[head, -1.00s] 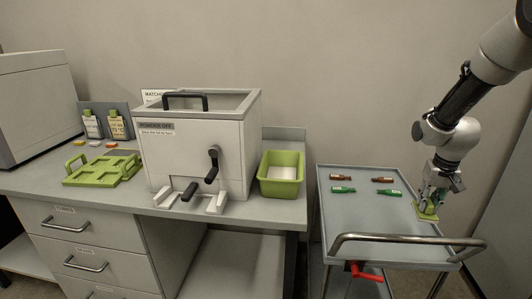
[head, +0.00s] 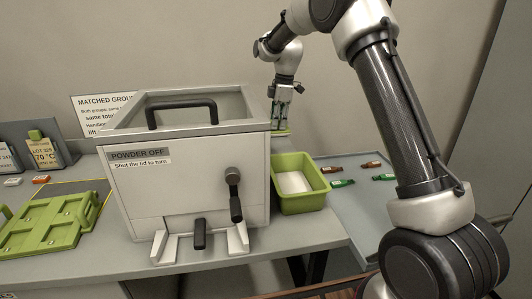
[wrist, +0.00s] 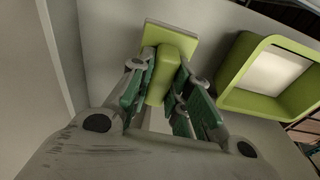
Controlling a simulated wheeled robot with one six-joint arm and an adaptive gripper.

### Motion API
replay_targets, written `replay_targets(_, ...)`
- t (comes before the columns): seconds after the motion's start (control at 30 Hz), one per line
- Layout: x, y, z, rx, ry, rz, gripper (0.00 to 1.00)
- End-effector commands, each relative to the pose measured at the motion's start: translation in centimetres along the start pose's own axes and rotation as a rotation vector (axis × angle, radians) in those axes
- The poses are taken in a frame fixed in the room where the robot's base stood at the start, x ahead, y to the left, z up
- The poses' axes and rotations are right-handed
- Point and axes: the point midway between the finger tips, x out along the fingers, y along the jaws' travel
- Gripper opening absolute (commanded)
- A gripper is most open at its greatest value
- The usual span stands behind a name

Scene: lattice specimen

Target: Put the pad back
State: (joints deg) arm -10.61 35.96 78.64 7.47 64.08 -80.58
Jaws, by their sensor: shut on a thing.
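My gripper (head: 281,112) is shut on a green pad (head: 282,132), behind the green bin (head: 329,190) and at the right of the big box. In the wrist view, the pad (wrist: 170,40) shows as a flat green plate with a raised block; the fingers (wrist: 163,84) close on the block from both sides. The pad is beside the bin (wrist: 229,78), not in it. Whether its underside touches a surface is hidden. A white sheet or pad (head: 292,182) lies in the bin.
A grey box with a black handle (head: 182,104) and levers, marked POWDER OFF, stands left of the bin. A green tray (head: 50,222) lies further left. A grey cart (head: 352,205) on the right carries brown and green bottles (head: 371,165).

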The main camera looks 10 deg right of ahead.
Motion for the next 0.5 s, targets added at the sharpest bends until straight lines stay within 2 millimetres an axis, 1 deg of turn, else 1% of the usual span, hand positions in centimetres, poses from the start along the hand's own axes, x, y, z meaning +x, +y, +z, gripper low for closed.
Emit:
replay_targets(0.2,3.4,0.1,0.2,-0.038,-0.001,-0.008,0.00)
replay_targets(0.37,4.8,0.1,0.4,-0.036,0.000,-0.005,0.00)
replay_targets(0.47,6.0,0.1,0.6,-0.036,-0.001,-0.008,0.00)
replay_targets(0.5,6.7,0.1,0.6,-0.035,-0.001,-0.008,0.00)
